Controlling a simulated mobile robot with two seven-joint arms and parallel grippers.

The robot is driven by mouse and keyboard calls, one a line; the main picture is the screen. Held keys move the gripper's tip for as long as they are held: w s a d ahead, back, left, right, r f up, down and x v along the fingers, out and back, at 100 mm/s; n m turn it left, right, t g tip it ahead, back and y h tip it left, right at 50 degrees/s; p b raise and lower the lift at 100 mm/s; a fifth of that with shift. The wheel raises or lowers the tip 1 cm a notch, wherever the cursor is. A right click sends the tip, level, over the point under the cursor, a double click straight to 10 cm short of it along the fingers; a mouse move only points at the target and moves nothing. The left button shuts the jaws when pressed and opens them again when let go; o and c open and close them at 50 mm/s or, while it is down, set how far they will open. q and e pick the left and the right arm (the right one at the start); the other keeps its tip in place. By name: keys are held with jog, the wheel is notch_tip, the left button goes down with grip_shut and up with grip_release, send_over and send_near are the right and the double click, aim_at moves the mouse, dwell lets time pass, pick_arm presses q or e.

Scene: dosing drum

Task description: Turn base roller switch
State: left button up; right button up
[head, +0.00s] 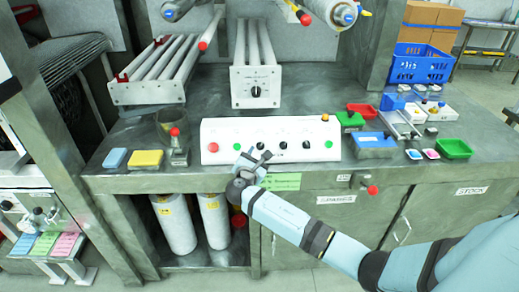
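A white control panel (225,130) stands on the steel bench, with black rotary knobs (283,145), a red button (213,147) and green buttons along its sloped front. A single black knob (256,91) sits on the front of the white roller base (253,75) behind the panel. Labels are too small to read, so I cannot tell which knob is the base roller switch. My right gripper (262,155) is in front of the panel's lower edge, left of centre; its fingers look spread with nothing between them. I cannot tell whether it touches the panel. My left gripper is not in view.
A blue sponge (115,158), a yellow sponge (146,158) and a red-knobbed device (176,145) are left of the panel. A blue box (375,145), green trays (454,148) and small parts are at the right. A red-tipped handle (372,190) sticks out below the bench edge.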

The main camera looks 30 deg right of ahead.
jog(key=v, duration=0.9)
jog(key=shift+a, duration=0.1)
